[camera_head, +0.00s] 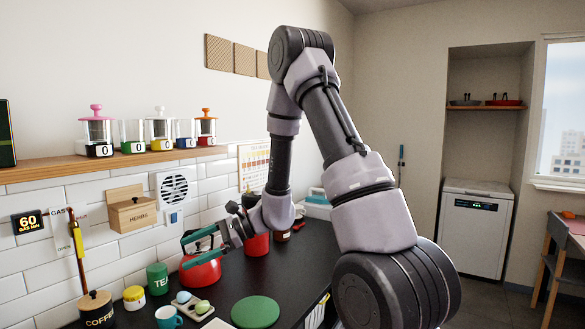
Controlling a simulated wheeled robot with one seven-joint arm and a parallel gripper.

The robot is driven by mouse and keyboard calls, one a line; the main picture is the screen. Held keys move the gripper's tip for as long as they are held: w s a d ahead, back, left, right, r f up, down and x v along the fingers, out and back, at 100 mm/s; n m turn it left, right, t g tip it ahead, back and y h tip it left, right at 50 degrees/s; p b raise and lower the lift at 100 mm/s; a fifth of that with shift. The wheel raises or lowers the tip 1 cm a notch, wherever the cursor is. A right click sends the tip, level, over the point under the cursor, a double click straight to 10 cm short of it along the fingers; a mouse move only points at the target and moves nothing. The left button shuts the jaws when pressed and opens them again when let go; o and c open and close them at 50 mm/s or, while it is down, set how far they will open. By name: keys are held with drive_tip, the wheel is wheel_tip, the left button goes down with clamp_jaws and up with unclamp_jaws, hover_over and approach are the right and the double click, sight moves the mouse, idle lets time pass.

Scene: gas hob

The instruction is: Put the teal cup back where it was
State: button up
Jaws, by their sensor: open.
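The teal cup (168,318) stands on the dark counter at the lower left, cut off by the bottom edge of the head view. My gripper (189,251) has green-teal fingers spread apart with nothing seen between them. It is above and behind the cup, well apart from it, in front of a red kettle (202,276) that it partly covers. A round green mat (255,312) lies bare on the counter to the right of the cup.
A green TEA canister (157,279), a yellow jar (134,298) and a COFFEE canister (97,309) stand left of and behind the cup. A small tray (205,316) with pale rounded items lies beside it. A red pot (257,244) stands behind my gripper. The counter between mat and kettle looks clear.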

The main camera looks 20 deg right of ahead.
drive_tip(key=s+d+r+n+g+h, duration=0.1)
drive_tip(key=s+d+r+n+h, duration=0.45)
drive_tip(key=s+r+n, duration=0.55)
drive_tip(key=s+d+r+t+h, duration=0.3)
drive_tip(key=d+r, duration=0.3)
drive_tip(key=d, duration=0.1)
drive_tip(key=s+d+r+t+h, duration=0.3)
drive_tip(key=d+r, duration=0.3)
drive_tip(key=d, duration=0.1)
drive_tip(key=shift+s, duration=0.3)
drive_tip(key=shift+d, duration=0.1)
